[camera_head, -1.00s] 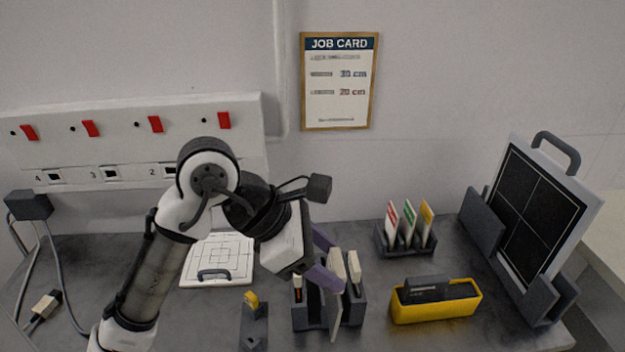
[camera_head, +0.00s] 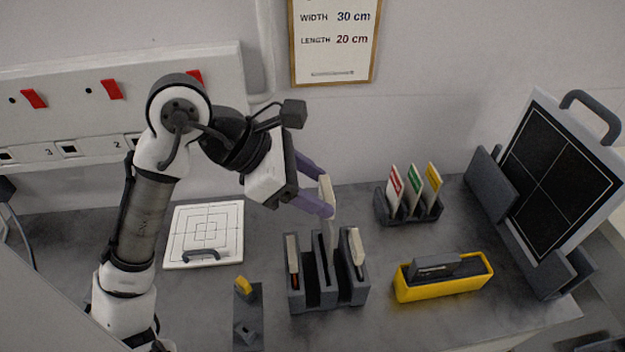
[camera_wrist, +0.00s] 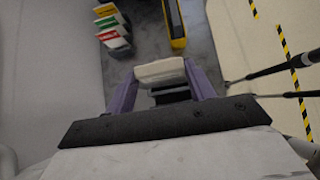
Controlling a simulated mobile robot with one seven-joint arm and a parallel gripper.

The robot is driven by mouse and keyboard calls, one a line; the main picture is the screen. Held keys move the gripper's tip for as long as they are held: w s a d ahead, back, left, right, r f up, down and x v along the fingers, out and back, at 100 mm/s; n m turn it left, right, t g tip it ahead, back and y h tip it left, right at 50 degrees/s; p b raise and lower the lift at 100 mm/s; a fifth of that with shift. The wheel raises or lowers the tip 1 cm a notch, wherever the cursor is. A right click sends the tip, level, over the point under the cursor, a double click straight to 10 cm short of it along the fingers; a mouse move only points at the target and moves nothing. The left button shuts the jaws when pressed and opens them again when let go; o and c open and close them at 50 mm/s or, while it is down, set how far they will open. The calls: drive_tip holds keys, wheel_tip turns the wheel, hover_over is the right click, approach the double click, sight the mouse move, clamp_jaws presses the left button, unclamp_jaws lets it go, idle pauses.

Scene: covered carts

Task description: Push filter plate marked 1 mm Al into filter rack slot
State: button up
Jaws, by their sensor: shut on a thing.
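My gripper (camera_head: 322,192) is shut on a pale plate (camera_head: 327,194) with a thick cream top edge; no marking on it is readable. In the wrist view the cream edge (camera_wrist: 160,71) lies between my two purple fingers. The plate hangs upright above a dark grey slotted rack (camera_head: 327,297). Its thin lower part reaches close to the rack's back; I cannot tell whether it touches. Two other cream-topped plates stand in the rack, a left one (camera_head: 293,254) and a right one (camera_head: 356,246). I cannot tell which rack the task names.
A small dark rack (camera_head: 408,218) holds red, green and yellow-topped cards. A yellow tray (camera_head: 444,289) holds a dark block. A framed black panel (camera_head: 556,180) stands at right. A white gridded plate (camera_head: 204,234) lies at left, and a dark fixture with a yellow knob (camera_head: 243,286) is nearer.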

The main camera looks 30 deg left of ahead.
sight(324, 228)
drive_tip(key=shift+r, duration=0.1)
wheel_tip(324, 228, down, 6)
drive_tip(key=b, duration=0.3)
drive_tip(key=shift+r, duration=0.1)
drive_tip(key=shift+w+p, duration=0.1)
drive_tip(key=shift+p, duration=0.65)
idle(2.0)
drive_tip(key=shift+f+b, duration=0.85)
drive_tip(key=shift+f, duration=0.55)
drive_tip(key=shift+d+f, duration=0.1)
drive_tip(key=shift+f, duration=0.2)
